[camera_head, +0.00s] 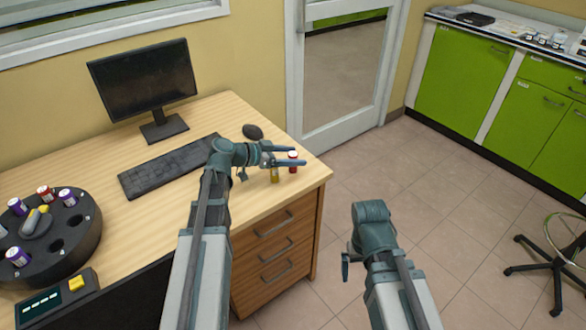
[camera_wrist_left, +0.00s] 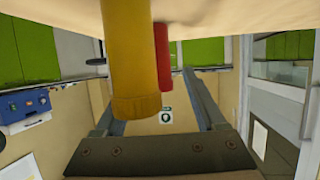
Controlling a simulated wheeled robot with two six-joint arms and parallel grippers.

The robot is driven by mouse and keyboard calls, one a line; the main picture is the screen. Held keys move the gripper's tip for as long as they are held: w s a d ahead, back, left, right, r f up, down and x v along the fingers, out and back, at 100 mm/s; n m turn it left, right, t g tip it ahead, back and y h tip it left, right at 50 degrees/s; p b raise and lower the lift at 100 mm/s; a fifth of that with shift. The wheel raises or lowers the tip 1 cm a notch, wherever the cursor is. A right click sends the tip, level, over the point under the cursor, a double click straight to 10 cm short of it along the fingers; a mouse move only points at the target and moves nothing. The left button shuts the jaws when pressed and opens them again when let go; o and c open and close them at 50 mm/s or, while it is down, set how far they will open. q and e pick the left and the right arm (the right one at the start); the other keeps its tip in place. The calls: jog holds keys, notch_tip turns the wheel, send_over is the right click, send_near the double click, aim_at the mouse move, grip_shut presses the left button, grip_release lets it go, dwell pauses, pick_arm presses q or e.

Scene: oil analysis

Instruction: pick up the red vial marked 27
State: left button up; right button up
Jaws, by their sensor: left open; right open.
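A red vial (camera_head: 293,168) stands near the right end of the wooden desk; no number on it is legible. A yellow vial (camera_head: 274,175) stands just to its left and nearer the front. My left gripper (camera_head: 296,156) is open, its fingers reaching right at the vials, with the red vial by the fingertips. The left wrist view appears upside down: the yellow vial (camera_wrist_left: 132,55) is large in front, and the red vial (camera_wrist_left: 162,58) is partly hidden behind it. I cannot tell whether a finger touches either vial. My right gripper (camera_head: 347,266) is away from the desk, its fingers barely visible.
A black round rack (camera_head: 86,238) with several capped vials stands at the desk's left. A keyboard (camera_head: 165,168), a monitor (camera_head: 145,82) and a mouse (camera_head: 253,132) are behind my left arm. The desk's right edge is close to the red vial.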

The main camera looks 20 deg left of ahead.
pick_arm(q)
jog(key=shift+w+d, duration=0.1)
jog(key=shift+c, duration=0.3)
grip_shut()
